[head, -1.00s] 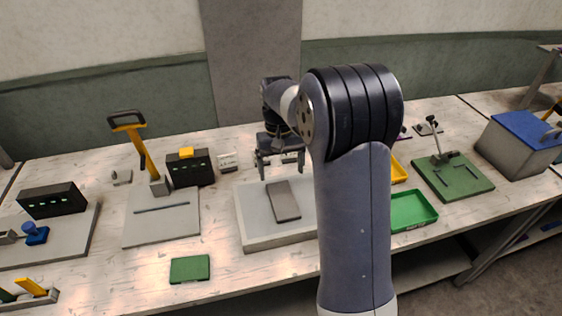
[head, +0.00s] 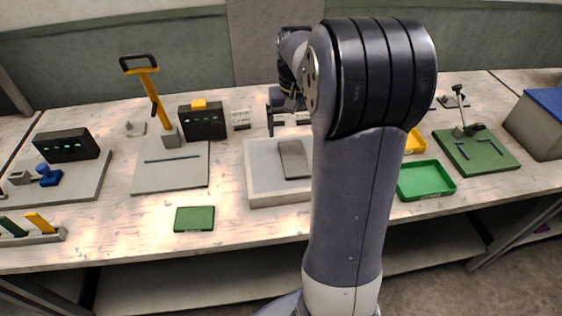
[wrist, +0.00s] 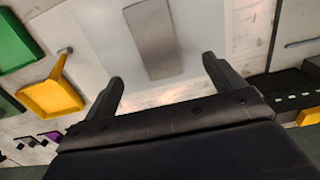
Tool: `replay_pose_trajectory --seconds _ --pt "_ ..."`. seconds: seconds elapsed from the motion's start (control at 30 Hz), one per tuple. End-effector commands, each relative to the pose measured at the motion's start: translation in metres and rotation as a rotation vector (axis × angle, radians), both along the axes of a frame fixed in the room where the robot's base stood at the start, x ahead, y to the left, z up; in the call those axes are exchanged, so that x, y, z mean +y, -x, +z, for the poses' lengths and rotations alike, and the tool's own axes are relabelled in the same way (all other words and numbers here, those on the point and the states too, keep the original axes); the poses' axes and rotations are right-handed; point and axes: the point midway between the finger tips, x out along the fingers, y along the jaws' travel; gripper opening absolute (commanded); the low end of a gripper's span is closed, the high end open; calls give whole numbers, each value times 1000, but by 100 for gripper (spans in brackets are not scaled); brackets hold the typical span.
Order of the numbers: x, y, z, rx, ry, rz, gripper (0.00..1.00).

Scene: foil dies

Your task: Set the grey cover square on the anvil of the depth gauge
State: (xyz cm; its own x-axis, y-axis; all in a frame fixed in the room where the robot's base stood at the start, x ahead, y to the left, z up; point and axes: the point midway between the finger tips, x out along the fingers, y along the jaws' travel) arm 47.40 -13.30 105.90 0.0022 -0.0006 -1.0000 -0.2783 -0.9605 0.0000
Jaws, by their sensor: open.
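A grey rectangular plate, which I take for the grey cover (head: 294,159), lies flat in a shallow pale tray (head: 259,190) in the middle of the bench. In the wrist view the grey cover (wrist: 152,38) shows beyond and between the two fingers. My gripper (head: 289,119) is open and empty, near the tray's back edge; my arm hides part of it and the tray's right side. In the wrist view my gripper (wrist: 163,72) has both fingers apart. A green base with a post and dark arm, perhaps the depth gauge (head: 480,152), stands at the right. Its anvil cannot be told for certain.
A green tray (head: 425,181) and a yellow tray (head: 414,143) lie right of my arm. A lever press with an orange handle (head: 155,100) stands at left. A blue-topped box (head: 540,125) is at far right. The bench around the small green plate (head: 194,219) is clear.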

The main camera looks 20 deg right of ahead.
Motion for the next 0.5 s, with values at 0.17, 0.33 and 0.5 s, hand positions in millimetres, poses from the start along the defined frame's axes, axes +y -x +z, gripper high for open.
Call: replay_pose_trajectory --seconds 0.17,0.33,0.5 --pt "0 1 -30 6 -2 1 89" --pt "0 1 -44 3 -1 2 89" --pt "-1 3 -62 7 -2 1 89"
